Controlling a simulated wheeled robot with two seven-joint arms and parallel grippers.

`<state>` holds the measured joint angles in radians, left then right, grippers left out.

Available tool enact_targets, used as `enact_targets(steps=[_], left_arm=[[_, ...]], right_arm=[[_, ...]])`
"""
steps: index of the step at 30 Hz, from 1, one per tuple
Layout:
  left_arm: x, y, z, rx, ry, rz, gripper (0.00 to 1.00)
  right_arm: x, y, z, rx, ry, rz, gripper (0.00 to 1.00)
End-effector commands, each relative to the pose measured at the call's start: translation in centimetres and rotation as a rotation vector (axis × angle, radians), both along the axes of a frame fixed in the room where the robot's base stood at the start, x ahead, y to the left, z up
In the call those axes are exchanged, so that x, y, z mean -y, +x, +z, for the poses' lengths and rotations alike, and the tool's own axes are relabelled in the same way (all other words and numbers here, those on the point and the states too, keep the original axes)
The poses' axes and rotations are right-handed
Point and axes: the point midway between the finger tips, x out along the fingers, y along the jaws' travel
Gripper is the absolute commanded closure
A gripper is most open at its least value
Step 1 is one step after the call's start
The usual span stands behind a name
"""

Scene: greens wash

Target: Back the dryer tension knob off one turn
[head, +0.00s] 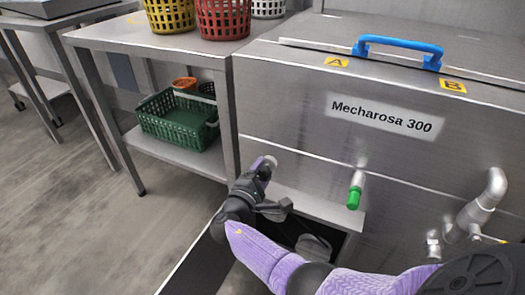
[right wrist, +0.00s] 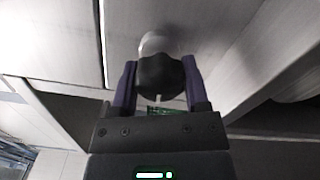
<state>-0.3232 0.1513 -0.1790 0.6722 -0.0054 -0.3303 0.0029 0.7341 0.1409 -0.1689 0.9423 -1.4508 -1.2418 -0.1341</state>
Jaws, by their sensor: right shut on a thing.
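A dark knob (right wrist: 160,76) sits between the two purple fingers of my right gripper (right wrist: 160,90) in the right wrist view. A pale round metal stem (right wrist: 155,42) joins it to the steel panel. The gripper is shut on the knob, and a small pale mark shows at its lower edge. In the head view my right gripper (head: 262,172) reaches the lower left front of the steel machine (head: 290,125) labelled Mecharosa 300; the knob there is mostly hidden by the gripper. My left gripper is not in view.
A green-tipped valve (head: 354,195) and steel pipes (head: 480,205) stick out of the machine front to the right. A blue handle (head: 398,46) is on the lid. A steel table (head: 150,38) with baskets stands left. An open dark bay lies beneath my right arm.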

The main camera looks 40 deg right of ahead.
Motion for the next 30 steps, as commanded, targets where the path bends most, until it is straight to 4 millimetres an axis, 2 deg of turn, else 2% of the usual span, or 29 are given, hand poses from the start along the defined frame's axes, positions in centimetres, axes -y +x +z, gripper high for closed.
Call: enact_targets(steps=[6,21,30], left_arm=[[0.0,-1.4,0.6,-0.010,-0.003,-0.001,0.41],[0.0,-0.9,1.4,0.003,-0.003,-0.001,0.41],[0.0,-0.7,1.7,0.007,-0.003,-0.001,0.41]], right_arm=[[0.0,0.0,0.1,-0.187,-0.079,0.003,1.00],[0.0,-0.1,0.0,-0.597,-0.248,0.003,1.00],[0.0,-0.2,-0.2,-0.753,-0.312,0.002,1.00]])
